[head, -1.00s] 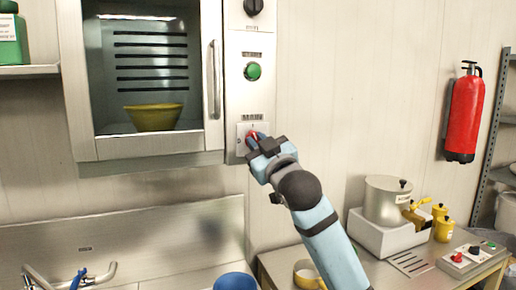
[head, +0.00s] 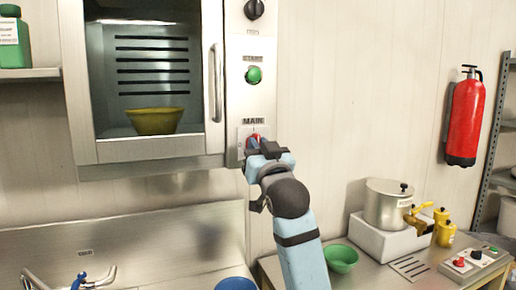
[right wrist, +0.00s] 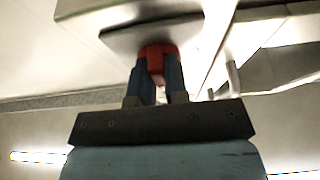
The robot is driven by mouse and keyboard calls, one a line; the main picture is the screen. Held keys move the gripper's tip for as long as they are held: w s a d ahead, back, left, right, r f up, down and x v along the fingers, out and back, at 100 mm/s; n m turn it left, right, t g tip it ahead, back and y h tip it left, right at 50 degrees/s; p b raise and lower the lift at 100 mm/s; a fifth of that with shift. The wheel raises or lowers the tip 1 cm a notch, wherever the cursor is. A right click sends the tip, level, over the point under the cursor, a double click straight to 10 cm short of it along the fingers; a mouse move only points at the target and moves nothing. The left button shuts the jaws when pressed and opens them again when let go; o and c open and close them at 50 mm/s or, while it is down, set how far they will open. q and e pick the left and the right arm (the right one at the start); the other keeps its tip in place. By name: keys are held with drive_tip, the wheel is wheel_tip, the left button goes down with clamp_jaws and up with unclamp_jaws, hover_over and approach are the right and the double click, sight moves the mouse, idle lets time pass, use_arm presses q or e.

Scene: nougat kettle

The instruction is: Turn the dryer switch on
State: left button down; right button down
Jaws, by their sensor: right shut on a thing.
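The dryer (head: 150,160) is a steel cabinet at the upper left of the head view, with a glass door and a control strip on its right. On the strip, the red switch (head: 255,136) labelled MAIN sits low, below the green START button (head: 254,75) and a black knob (head: 254,9). My right gripper (head: 254,144) is at the MAIN switch, shut on it. In the right wrist view the red switch (right wrist: 156,62) is between the fingers (right wrist: 158,80); the fingers partly hide it. My left gripper is not in view.
A yellow bowl (head: 156,121) is inside the dryer. Below right, a table holds a steel kettle (head: 388,205), a green bowl (head: 341,258) and a control box (head: 474,261). A red fire extinguisher (head: 464,118) hangs on the wall.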

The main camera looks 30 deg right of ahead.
drive_tip(key=c, duration=1.1)
unclamp_jaws()
drive_tip(key=shift+c, duration=0.2)
